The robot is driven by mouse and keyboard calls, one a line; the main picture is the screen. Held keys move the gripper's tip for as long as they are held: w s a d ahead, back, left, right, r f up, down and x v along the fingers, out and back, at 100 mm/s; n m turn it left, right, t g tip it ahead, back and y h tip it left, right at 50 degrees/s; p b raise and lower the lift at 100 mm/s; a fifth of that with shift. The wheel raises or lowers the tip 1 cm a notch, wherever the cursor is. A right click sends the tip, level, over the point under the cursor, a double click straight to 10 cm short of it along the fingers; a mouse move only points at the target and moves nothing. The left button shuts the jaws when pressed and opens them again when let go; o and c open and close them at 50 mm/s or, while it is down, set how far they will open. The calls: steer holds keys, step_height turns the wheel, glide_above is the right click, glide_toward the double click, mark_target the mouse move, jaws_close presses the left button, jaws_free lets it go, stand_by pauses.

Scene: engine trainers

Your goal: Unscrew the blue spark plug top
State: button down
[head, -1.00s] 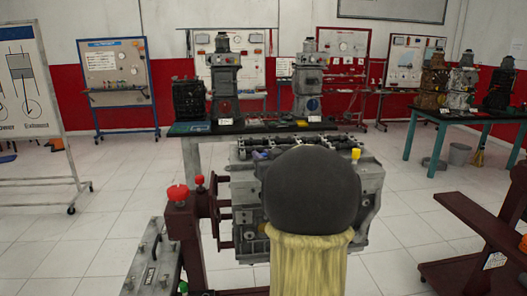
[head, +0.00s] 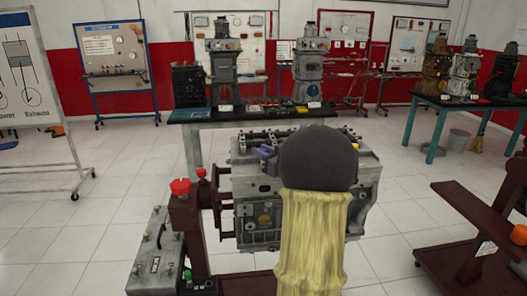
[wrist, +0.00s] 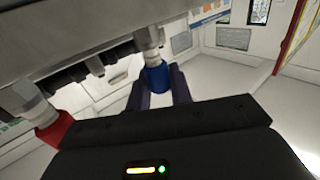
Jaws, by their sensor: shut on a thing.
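The blue spark plug top (wrist: 157,77) shows in the wrist view at the end of a pale metal plug. The dark purple fingers of my gripper (wrist: 162,92) stand on both sides of it and are shut on it. A red top (wrist: 52,130) on another plug is at the left of the wrist view, outside the fingers. In the head view the engine block (head: 258,213) is on a dark red stand.
A grey box (head: 155,250) stands left of the engine, near a red knob (head: 181,187) on the stand. A dark red frame (head: 470,250) is at the right. A bench (head: 200,115) with engine models stands behind. Tiled floor is clear at the left.

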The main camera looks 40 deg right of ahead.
steer(key=c, duration=1.3)
jaws_free()
steer(key=s, duration=0.5)
steer(key=s+b, duration=0.1)
steer(key=s, duration=0.5)
steer(key=s+d, duration=0.1)
steer(key=s, duration=0.5)
steer(key=shift+s+b, duration=0.2)
steer(key=shift+b, duration=0.1)
